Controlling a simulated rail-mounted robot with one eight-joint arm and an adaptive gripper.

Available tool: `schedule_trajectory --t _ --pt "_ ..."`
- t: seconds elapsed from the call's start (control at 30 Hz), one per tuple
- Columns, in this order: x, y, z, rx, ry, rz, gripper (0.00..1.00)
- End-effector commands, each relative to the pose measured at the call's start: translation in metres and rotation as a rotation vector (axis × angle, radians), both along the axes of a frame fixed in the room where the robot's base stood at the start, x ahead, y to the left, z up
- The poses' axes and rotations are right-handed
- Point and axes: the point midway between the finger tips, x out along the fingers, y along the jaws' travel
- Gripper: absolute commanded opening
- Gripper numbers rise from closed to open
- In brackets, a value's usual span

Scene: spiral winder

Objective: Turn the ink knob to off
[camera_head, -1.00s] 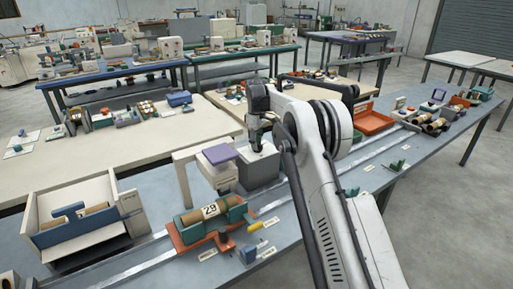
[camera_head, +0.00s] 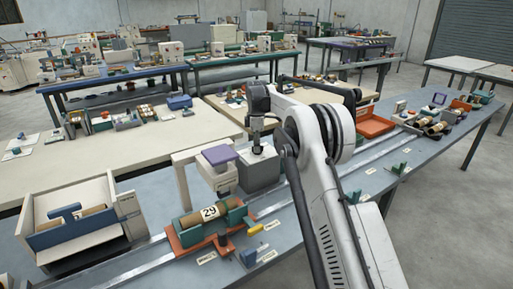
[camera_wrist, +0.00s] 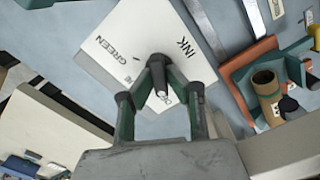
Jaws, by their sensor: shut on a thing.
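The ink knob (camera_wrist: 160,82) is a small dark knob on the white top of a grey box. In the wrist view the white top (camera_wrist: 120,35) carries the words INK and GREEN and a partly covered label near the knob. My gripper (camera_wrist: 159,72) is over the box with its fingers closed around the knob, hiding most of it. Which label the knob points to cannot be told. In the head view the grey box (camera_head: 262,176) stands behind the rail, with my gripper (camera_head: 257,148) pointing down at its top.
A purple-topped dispenser (camera_head: 220,156) stands just left of the box. An orange carriage (camera_head: 186,243) with a roll marked 29 (camera_head: 209,213) sits on the rail in front. A cream bin (camera_head: 80,205) is at left and a red-orange tray (camera_head: 374,124) at right.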

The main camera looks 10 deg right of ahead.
Motion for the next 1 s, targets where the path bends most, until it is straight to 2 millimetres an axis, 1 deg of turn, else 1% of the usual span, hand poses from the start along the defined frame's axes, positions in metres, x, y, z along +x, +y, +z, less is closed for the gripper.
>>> schedule_trajectory --t 0.37,0.4,0.5,0.83,0.93,1.0 --pt "0.000 0.000 0.001 0.000 -0.001 0.005 0.00" --pt "0.000 0.000 0.001 0.000 -0.001 0.005 0.17" --pt "0.000 0.000 0.001 0.000 -0.001 0.004 0.31" --pt "0.000 0.000 0.003 0.000 0.000 0.004 0.32" --pt "0.000 0.000 0.012 0.000 0.000 0.003 0.32" --pt "0.000 0.000 0.022 0.000 0.000 0.003 0.32"
